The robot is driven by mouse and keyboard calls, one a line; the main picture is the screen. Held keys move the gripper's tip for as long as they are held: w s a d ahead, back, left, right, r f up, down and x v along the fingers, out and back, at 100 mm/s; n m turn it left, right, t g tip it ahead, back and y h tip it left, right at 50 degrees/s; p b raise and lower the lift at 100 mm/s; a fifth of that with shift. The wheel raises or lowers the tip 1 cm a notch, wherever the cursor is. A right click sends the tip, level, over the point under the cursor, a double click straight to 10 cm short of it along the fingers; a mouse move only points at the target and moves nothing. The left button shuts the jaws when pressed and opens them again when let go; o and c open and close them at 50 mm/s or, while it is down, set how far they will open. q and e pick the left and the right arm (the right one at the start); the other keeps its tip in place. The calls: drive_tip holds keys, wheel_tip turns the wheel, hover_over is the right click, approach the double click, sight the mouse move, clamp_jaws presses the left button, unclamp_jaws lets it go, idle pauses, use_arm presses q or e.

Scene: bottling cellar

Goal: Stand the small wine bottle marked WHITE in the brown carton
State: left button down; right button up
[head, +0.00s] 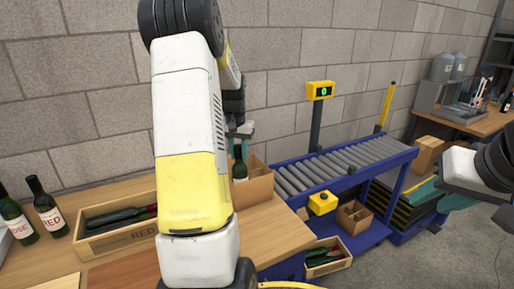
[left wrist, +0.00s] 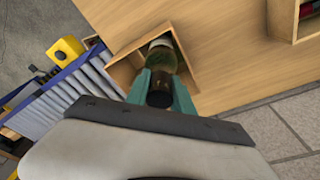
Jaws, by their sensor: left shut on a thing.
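My left gripper (head: 240,131) is shut on the neck of a small dark green wine bottle (head: 240,167) with a pale label. I cannot read the label. The bottle is upright at the brown carton (head: 262,189), its lower part hidden behind the carton's wall. In the left wrist view the teal fingers (left wrist: 160,92) grip the bottle's dark neck, and the bottle body (left wrist: 162,56) shows within the open carton (left wrist: 124,72). I cannot tell whether its base touches the carton floor. My right gripper (head: 441,198) is at the far right, its teal fingers apart and empty.
A wooden crate (head: 122,236) marked RED holds dark bottles on the table. Bottles marked ROSE (head: 14,222) and RED (head: 47,210) stand at the left. A roller conveyor (head: 345,160) with a yellow display (head: 320,91) stands beyond the carton.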

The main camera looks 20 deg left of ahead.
use_arm(q)
drive_tip(key=shift+f, duration=0.15)
drive_tip(key=c, duration=1)
unclamp_jaws()
drive_tip(key=shift+f, duration=0.1)
drive_tip(key=o, duration=1)
drive_tip(key=shift+r, duration=4.55)
